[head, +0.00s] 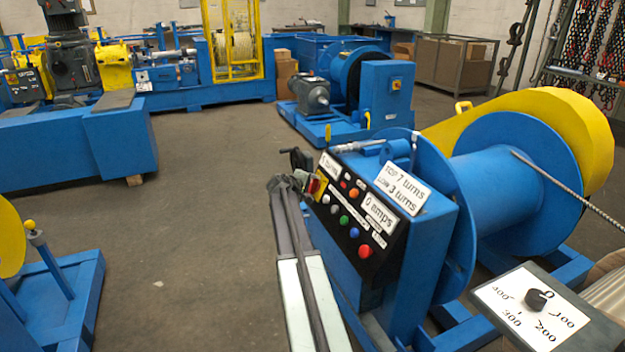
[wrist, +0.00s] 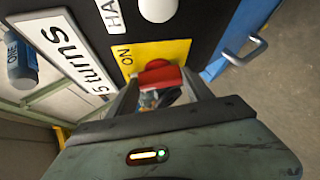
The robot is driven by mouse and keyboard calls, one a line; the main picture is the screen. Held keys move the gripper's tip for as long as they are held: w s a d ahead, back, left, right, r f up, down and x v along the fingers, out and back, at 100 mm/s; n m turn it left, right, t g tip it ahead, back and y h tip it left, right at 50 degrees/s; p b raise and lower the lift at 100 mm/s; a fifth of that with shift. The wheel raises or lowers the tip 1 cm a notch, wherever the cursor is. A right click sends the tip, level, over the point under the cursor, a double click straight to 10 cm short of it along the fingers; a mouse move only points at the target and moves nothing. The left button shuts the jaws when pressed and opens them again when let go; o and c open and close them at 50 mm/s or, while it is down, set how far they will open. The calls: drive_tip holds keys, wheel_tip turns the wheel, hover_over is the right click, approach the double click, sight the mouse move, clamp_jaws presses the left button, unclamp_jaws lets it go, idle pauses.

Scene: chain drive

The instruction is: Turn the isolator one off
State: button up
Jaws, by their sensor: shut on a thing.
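The isolator is a red handle (wrist: 158,76) on a yellow plate (wrist: 180,49) in the wrist view, with ON printed on the plate beside it. My gripper (wrist: 166,92) is shut on the red handle. The fingers hide part of the handle and plate, so I cannot tell exactly which way the handle points. In the head view the yellow plate (head: 322,186) shows at the left end of the black control panel. My gripper (head: 308,186) reaches it from below left.
The panel's buttons (head: 344,221) lie close right of the isolator. A "5 turns" display (wrist: 65,50) and a blue cylinder marked ONE (wrist: 20,62) are close by in the wrist view. The drum (head: 500,190) stands behind the panel. The floor (head: 210,230) at left is clear.

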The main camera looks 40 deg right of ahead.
drive_tip(key=n+y+p, duration=0.1)
drive_tip(key=p, duration=0.1)
drive_tip(key=n+y+p, duration=0.1)
drive_tip(key=n+p, duration=0.1)
drive_tip(key=shift+w+r+g, duration=0.15)
drive_tip(key=shift+r+g, duration=0.15)
drive_tip(key=shift+g, duration=0.1)
drive_tip(key=shift+f+n+g+y+p, duration=0.15)
drive_tip(key=shift+n+g+y+p, duration=0.25)
drive_tip(key=shift+n+y+p, duration=0.6)
drive_tip(key=shift+n, duration=0.3)
drive_tip(key=shift+a, duration=0.1)
drive_tip(key=o, duration=1.4)
drive_tip(key=shift+c, duration=0.2)
drive_tip(key=shift+h, duration=0.3)
